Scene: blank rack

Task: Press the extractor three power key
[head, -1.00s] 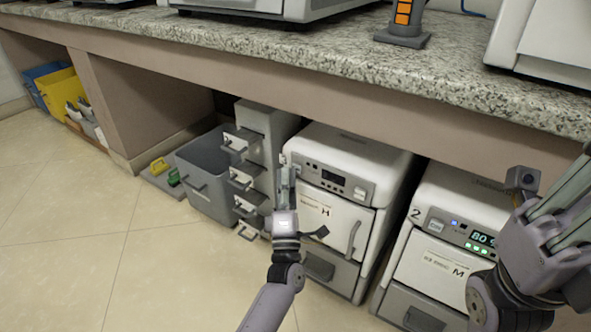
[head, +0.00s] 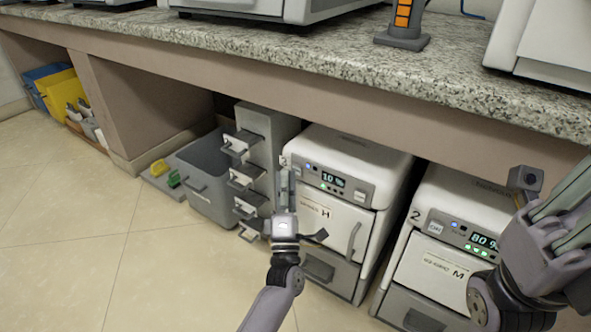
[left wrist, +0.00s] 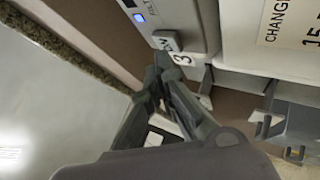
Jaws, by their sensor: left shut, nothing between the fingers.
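Extractor three (head: 345,165) is a white box unit under the counter, with a lit display (head: 333,180) reading about 10 %, a blue light and green lights. In the left wrist view its white power key (left wrist: 165,40) stands beside the number 3 label (left wrist: 183,59), with a blue light (left wrist: 139,17) near it. My left gripper (head: 286,172) is shut and empty, upright in front of the panel's left end. In the left wrist view its fingertips (left wrist: 154,76) are close to the key; I cannot tell whether they touch. In the head view the gripper hides the key.
A grey drawer tower (head: 268,125) and a grey bin (head: 205,165) stand to the left. The granite counter (head: 300,65) overhangs them. Open tiled floor lies at front left.

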